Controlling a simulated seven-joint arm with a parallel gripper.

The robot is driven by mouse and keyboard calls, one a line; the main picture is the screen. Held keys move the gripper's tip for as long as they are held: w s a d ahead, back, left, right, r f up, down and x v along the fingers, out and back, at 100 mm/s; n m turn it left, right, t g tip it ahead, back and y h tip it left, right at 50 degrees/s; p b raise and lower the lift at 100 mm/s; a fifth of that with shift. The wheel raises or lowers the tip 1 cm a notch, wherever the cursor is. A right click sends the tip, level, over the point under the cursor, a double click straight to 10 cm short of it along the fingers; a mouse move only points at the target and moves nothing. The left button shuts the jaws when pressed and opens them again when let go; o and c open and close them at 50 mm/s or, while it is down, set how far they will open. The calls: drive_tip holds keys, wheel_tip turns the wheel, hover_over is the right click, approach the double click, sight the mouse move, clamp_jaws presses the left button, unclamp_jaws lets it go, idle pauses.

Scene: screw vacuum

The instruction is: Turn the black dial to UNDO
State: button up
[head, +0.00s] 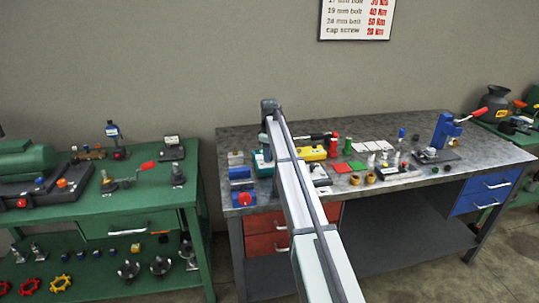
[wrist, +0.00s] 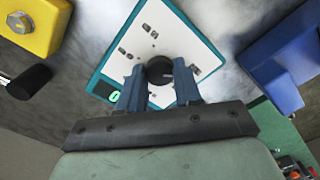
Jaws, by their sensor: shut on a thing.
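In the wrist view, the black dial (wrist: 159,70) stands in the middle of a white panel (wrist: 168,22) with a teal edge. Small dark markings sit around the dial, too small to read. My gripper (wrist: 160,74) has its two blue-grey fingers on either side of the dial and is shut on it. The fingers hide the lower part of the panel. A small green-lit display (wrist: 114,96) is at the panel's left corner. In the head view, the teal device (head: 259,164) is mostly hidden behind my arm, and my gripper is hidden there too.
A yellow box (wrist: 34,22) with a black knob near it lies left of the panel in the wrist view. A blue block (wrist: 283,62) stands to the right. In the head view, a blue vise-like tool (head: 241,185) stands at the grey workbench's left front.

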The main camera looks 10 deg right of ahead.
drive_tip(key=o, duration=1)
drive_tip(key=shift+o, duration=0.2)
wheel_tip(320, 180, up, 14)
drive_tip(key=shift+f, duration=0.1)
